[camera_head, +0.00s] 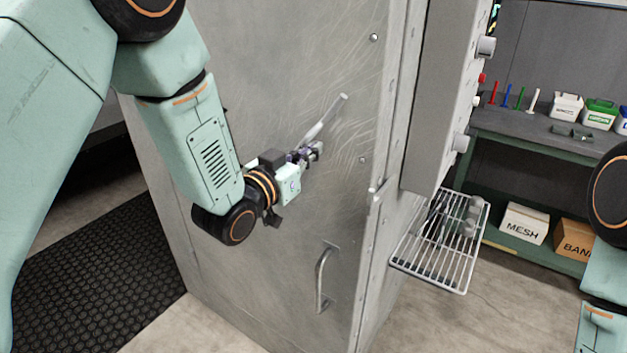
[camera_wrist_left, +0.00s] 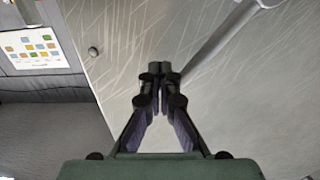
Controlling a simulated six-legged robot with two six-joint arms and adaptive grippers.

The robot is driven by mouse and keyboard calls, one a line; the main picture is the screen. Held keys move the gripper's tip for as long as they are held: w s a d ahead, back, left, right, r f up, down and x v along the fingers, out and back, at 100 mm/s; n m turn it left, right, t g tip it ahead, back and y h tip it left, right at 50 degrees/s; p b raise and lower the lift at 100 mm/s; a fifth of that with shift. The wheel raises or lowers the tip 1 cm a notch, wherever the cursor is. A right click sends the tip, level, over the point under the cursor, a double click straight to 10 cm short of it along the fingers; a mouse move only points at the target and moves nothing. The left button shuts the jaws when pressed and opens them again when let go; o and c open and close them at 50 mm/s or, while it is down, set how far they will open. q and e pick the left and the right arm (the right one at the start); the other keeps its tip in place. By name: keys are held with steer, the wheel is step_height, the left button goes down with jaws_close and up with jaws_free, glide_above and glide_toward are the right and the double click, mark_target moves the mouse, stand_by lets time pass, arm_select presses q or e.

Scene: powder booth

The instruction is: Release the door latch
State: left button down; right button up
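The grey metal booth door (camera_head: 265,60) fills the middle of the head view. A pale bar-shaped latch lever (camera_head: 326,116) slants up to the right across it. My left gripper (camera_head: 316,150) is at the lever's lower end, close to the door face. In the left wrist view the lever (camera_wrist_left: 222,42) runs from upper right down toward the fingertips. The gripper (camera_wrist_left: 160,72) has its fingertips together, with nothing visible between them. Whether they touch the lever is unclear. My right gripper is out of view; only part of that arm shows at the right edge.
A fixed handle (camera_head: 321,280) is lower on the door. A wire shelf (camera_head: 440,255) and a control box (camera_head: 440,90) with knobs stand right of it. Further right is a bench (camera_head: 500,122) with bins and boxes. A black mat (camera_head: 90,265) lies at left.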

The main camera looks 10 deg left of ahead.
arm_select(q)
steer(key=shift+w+a, duration=0.1)
steer(key=shift+w+a+r+p, duration=0.25)
steer(key=shift+a+r+p, duration=0.25)
steer(key=shift+a, duration=0.2)
steer(key=shift+w+a+r+p, duration=0.3)
steer(key=shift+a+r+p, duration=0.1)
steer(key=shift+a+r, duration=0.3)
steer(key=shift+w+a+r+p, duration=0.25)
steer(key=shift+a+r+p, duration=0.2)
steer(key=shift+a, duration=0.3)
steer(key=shift+f, duration=0.1)
steer(key=shift+s, duration=0.1)
steer(key=d+p+v, duration=0.2)
steer(key=v, duration=0.8)
steer(key=shift+s, duration=0.3)
